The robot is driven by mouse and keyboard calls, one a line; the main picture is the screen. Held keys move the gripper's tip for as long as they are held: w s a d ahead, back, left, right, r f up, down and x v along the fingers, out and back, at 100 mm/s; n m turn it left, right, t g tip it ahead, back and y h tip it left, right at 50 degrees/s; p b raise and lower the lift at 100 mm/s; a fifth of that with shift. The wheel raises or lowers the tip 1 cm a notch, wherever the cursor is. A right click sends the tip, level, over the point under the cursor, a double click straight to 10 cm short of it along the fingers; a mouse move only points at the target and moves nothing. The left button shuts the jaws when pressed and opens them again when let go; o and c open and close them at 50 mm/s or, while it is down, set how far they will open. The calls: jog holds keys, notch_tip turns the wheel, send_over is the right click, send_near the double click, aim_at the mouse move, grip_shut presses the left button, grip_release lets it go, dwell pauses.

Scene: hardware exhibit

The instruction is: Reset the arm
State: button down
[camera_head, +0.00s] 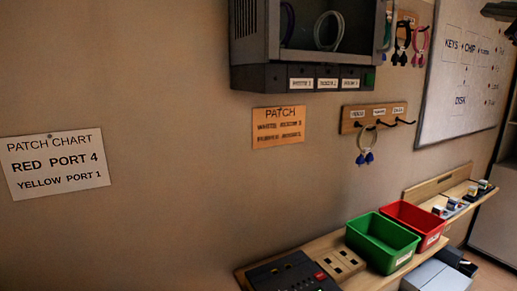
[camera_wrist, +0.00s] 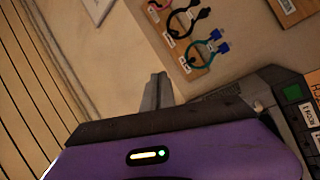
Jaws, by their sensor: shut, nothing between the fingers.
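My gripper (camera_wrist: 158,92) shows in the wrist view, where its grey fingers stick up past the dark edge of my purple wrist housing. The fingers are together with nothing between them. They point at the bare wall, below and left of a wooden board (camera_wrist: 203,58) with several coiled cables. The gripper touches nothing that I can see. In the head view my arm shows little; a dark part at the top right corner is cut off and I cannot tell what it is.
In the head view a grey cabinet (camera_head: 256,45) juts from the wall above a hook rack (camera_head: 352,127). Below, a wooden shelf (camera_head: 385,281) carries a green bin (camera_head: 392,253), a red bin (camera_head: 433,228) and a dark keypad device (camera_head: 292,272).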

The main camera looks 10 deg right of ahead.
jog(key=a+f+m+h, duration=0.2)
jog(key=f+m, duration=0.2)
jog(key=f, duration=0.7)
jog(key=s+a+f+m+h, duration=0.1)
jog(key=a+f+m+h, duration=0.3)
jog(key=f, duration=0.8)
jog(key=a+f+m+h, duration=0.1)
jog(key=f+m, duration=0.4)
jog(key=f, duration=0.6)
jog(key=s+a+f+m+g+y, duration=0.1)
jog(key=s+a+f, duration=0.4)
jog(key=a+f, duration=0.3)
jog(key=s+a+f+m, duration=0.1)
jog(key=s+a+f, duration=0.45)
jog(key=f, duration=0.35)
jog(key=s+a+f+n+g+y, duration=0.1)
jog(key=s+a+f+y, duration=0.2)
jog(key=s, duration=0.7)
jog(key=s+a+f+n+g+y, duration=0.2)
jog(key=s+a+f, duration=0.5)
jog(key=s+a, duration=0.4)
jog(key=s+a+f+n+g+y, duration=0.1)
jog(key=s+a+f+y, duration=0.3)
jog(key=s+a, duration=0.5)
notch_tip(320, 180, down, 2)
jog(key=shift+s+a+f+g+b, duration=0.1)
jog(key=shift+s+a+g+b, duration=0.2)
jog(key=shift+s+g, duration=0.6)
